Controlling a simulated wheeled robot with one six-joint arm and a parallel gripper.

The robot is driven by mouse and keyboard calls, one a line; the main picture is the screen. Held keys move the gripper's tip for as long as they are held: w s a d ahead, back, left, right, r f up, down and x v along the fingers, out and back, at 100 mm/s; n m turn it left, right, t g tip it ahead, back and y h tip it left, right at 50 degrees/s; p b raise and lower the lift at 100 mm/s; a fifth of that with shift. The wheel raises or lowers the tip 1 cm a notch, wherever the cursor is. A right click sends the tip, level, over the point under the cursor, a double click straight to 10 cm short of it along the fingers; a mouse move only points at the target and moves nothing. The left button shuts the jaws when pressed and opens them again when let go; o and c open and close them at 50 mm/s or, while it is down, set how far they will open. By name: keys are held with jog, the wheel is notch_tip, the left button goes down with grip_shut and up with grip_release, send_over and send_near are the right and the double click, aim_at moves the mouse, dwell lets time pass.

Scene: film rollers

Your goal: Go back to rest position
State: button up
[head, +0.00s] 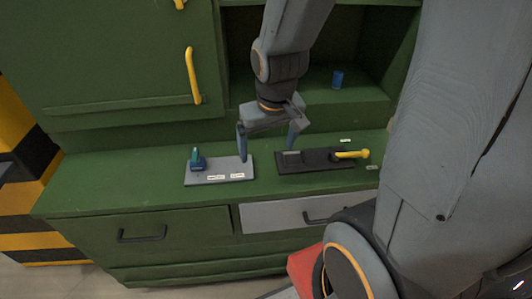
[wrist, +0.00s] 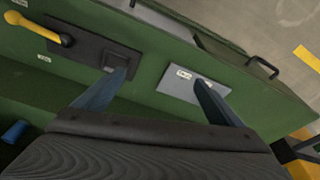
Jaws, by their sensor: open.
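My gripper (head: 268,150) hangs over the green cabinet's counter in the head view, with its blue fingers spread apart and nothing between them. In the wrist view the two fingers (wrist: 162,97) reach out with a wide gap over the green counter. The left fingertip is near the grey plate (head: 218,179) and the right one near the black plate (head: 325,167); I cannot tell whether either touches. A teal and blue piece (head: 197,160) stands at the left of the grey plate. A yellow-handled lever (head: 350,154) is on the black plate.
The green cabinet (head: 110,199) has a door with a yellow handle (head: 193,75) on the upper left and drawers below. A blue cup (head: 338,79) stands in the open shelf recess behind my gripper. Yellow and black striping (head: 25,195) is at the far left.

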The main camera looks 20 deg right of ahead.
jog(key=shift+s+a+f+g+b, duration=0.35)
jog(key=shift+s+a, duration=0.1)
jog(key=shift+s, duration=0.3)
jog(key=shift+s+a+f+g+b, duration=0.2)
jog(key=shift+s+a+g+b, duration=0.15)
jog(key=shift+s, duration=0.35)
